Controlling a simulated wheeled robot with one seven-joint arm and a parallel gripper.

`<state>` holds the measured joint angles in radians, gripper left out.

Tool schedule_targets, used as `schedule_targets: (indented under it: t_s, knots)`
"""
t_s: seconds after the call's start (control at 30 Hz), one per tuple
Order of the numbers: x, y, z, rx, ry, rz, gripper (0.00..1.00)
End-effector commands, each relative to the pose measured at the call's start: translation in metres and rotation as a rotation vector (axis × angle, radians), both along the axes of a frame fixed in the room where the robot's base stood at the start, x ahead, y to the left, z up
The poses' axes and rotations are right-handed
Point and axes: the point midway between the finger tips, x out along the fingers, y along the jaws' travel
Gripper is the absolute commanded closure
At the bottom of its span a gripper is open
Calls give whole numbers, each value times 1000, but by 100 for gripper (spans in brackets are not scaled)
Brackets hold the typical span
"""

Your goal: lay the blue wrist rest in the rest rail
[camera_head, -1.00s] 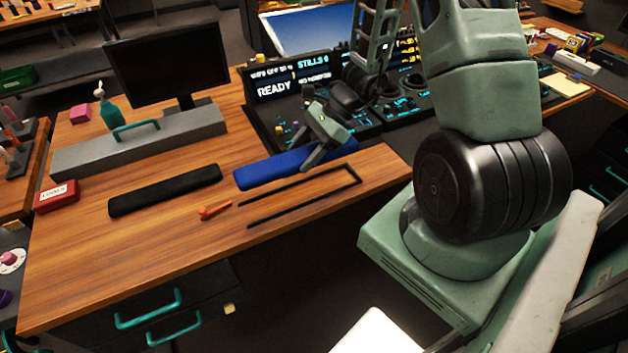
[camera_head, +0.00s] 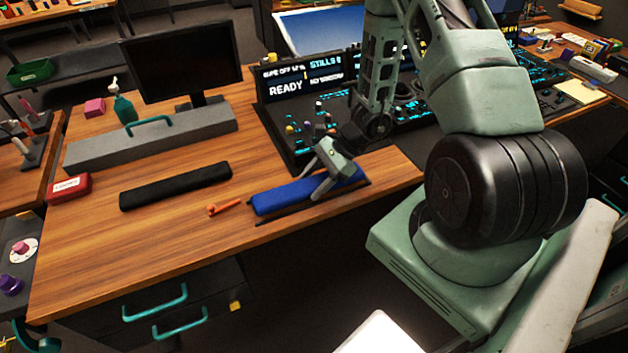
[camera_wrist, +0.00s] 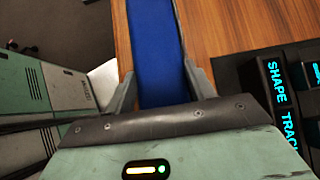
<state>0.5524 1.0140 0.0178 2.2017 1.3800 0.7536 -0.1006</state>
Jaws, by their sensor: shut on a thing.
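The blue wrist rest (camera_head: 285,195) is a long padded bar near the front right edge of the wooden desk. My gripper (camera_head: 322,185) is shut across its right half, seen in the head view. In the wrist view, the blue wrist rest (camera_wrist: 158,50) runs away between my two fingers, and the gripper (camera_wrist: 160,90) has one finger along each side. The rest rail (camera_head: 292,221) is a thin dark frame on the desk. The wrist rest lies over or inside it and hides most of it. I cannot tell whether it is fully down.
A black wrist rest (camera_head: 176,185) and an orange tool (camera_head: 225,209) lie to the left. The control panel (camera_head: 290,110) stands close behind. A grey bar with a teal handle (camera_head: 150,140) and a red box (camera_head: 69,188) are farther left. The desk's front edge is close.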

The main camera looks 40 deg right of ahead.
Motion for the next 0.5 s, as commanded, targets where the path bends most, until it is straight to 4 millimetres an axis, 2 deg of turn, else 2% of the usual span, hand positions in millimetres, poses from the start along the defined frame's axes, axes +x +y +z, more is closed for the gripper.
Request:
schedule_targets:
  t_s: [0.5]
  knots:
    - [0, 0, -13, 0, 1, -1, 76]
